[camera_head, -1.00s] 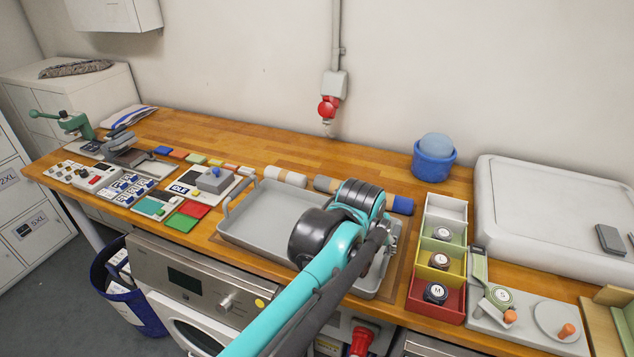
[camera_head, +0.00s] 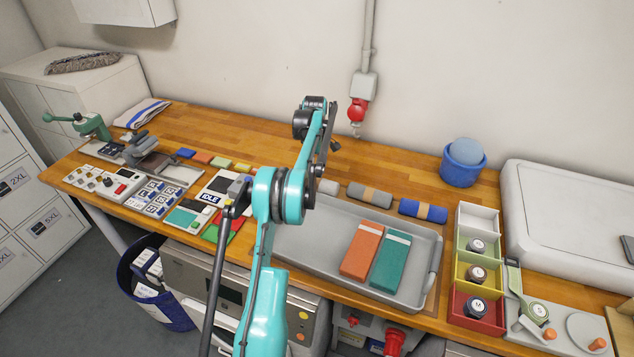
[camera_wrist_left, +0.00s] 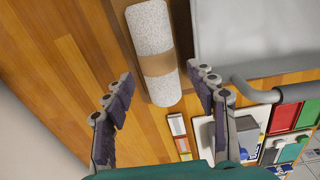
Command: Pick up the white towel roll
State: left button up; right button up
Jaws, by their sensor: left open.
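The white towel roll (camera_head: 328,187) lies on the wooden bench behind the grey tray; my left arm hides most of it in the head view. My left gripper (camera_wrist_left: 160,80) is open, with one finger on each side of the roll's near part and a gap to each side. Its fingers are not clear in the head view. My right gripper is not in view.
A grey roll (camera_head: 370,195) and a blue roll (camera_head: 423,210) lie to the right of the white one. The grey tray (camera_head: 310,238) holds an orange pack (camera_head: 362,252) and a green pack (camera_head: 389,263). Control panels and coloured cards lie to the left.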

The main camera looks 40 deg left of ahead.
aim_at(318, 179)
pick_arm(q)
jog(key=f, duration=0.2)
jog(key=f+b, duration=0.1)
jog(key=f, duration=0.2)
jog(key=f+b, duration=0.1)
jog(key=f, duration=0.1)
jog(key=shift+w+f, duration=0.35)
jog(key=shift+w, duration=0.05)
jog(key=shift+r, duration=0.1)
jog(key=shift+c, duration=0.2)
jog(key=c, duration=1)
